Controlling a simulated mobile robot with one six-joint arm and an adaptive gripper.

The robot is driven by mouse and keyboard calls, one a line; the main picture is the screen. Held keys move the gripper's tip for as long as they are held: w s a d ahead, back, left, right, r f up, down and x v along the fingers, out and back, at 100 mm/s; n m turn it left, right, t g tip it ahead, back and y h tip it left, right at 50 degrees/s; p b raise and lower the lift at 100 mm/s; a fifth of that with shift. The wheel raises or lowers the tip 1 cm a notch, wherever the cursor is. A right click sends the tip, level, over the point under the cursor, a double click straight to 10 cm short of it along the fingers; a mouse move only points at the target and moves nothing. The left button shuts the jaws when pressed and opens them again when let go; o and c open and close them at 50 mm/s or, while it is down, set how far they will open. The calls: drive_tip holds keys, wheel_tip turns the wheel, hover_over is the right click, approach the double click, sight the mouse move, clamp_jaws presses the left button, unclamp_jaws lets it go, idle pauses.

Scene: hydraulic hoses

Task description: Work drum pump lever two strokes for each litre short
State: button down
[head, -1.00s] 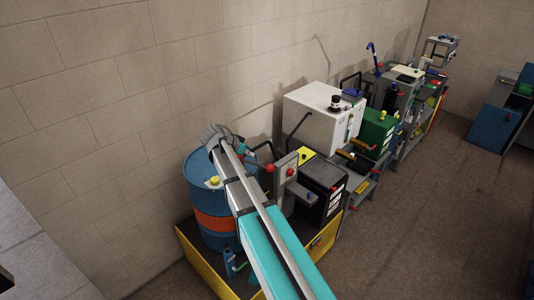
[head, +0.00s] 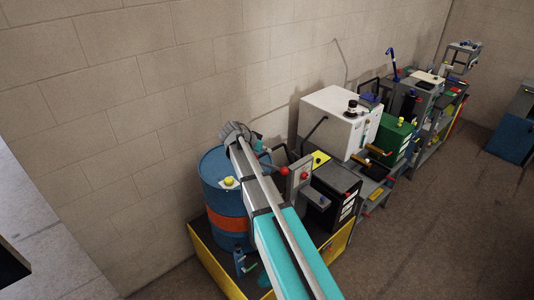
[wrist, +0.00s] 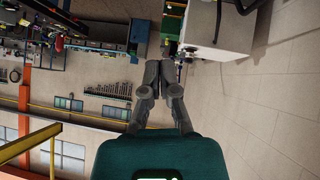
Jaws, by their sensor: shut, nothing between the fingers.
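The blue drum (head: 223,194) with an orange band stands upright against the wall in the head view. A yellow cap (head: 229,181) is on its top. A dark lever with a red ball knob (head: 284,171) shows just right of my arm, beside the drum; its inner end and the pump body are hidden behind my arm. Neither drum nor lever is identifiable there.
The drum stands in a yellow-walled tray (head: 216,267) with a small blue bottle (head: 239,263). A grey post with a red button (head: 304,175), a black box (head: 335,190), a white cabinet (head: 335,122) and a green box (head: 393,142) crowd the right. Floor beyond them is clear.

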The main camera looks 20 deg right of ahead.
drive_tip(key=b, duration=0.6)
hover_over(280, 171)
wheel_tip(280, 171, down, 6)
drive_tip(key=shift+s+d+f+b, duration=0.1)
drive_tip(key=shift+d+f+b, duration=0.1)
drive_tip(key=shift+f+b, duration=1.5)
drive_tip(key=shift+f, duration=0.15)
drive_tip(key=shift+a+f, duration=0.15)
drive_tip(key=shift+f, duration=0.05)
